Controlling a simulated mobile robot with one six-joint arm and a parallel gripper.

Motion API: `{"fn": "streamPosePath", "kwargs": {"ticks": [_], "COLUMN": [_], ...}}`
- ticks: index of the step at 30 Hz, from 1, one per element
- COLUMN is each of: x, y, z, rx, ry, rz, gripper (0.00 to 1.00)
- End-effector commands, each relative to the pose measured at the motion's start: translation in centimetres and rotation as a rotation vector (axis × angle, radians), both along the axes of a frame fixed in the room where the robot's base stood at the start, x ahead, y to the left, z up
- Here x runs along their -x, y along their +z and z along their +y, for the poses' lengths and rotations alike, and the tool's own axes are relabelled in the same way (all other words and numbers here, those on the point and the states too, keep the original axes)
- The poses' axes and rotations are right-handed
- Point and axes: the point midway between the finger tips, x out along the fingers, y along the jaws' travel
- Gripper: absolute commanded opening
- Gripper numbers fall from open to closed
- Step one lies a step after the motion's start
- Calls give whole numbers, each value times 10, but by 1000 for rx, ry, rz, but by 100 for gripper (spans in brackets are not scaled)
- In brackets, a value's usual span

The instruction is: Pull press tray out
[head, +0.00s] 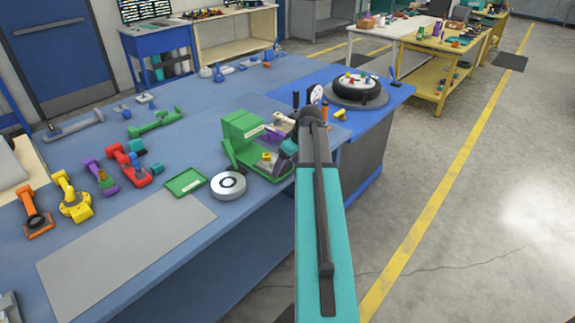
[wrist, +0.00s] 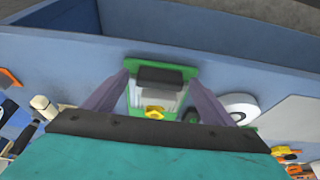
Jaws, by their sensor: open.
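The green press (head: 240,128) stands on the blue workbench near its right edge, with a small yellow part at its base. In the wrist view, the press tray (wrist: 187,74) appears as a green frame with a dark grey block, probably its handle, across it. A yellow part (wrist: 154,112) shows just below. My gripper (wrist: 159,78) is open, its two purple fingers on either side of the green frame, with gaps visible. Nothing is held. In the head view my arm and gripper hide part of the press's right side. I cannot tell whether the fingers touch the tray.
A flat green tray (head: 186,182) and a silver disc (head: 228,186) lie left of and in front of the press. Coloured clamp-like tools (head: 72,198) line the bench's left. A grey mat (head: 125,245) is clear. A tyre (head: 356,91) sits behind, with open floor to the right.

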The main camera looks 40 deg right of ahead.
Motion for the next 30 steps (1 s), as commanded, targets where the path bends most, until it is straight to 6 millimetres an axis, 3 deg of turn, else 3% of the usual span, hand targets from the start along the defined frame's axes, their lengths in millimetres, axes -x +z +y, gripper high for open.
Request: {"fn": "streamPosePath", "kwargs": {"ticks": [8,30], "x": [7,40], "y": [18,98], "z": [-1,-4], "rx": [1,1], "ry": [0,-1], "rz": [-1,1], "gripper": [77,77]}}
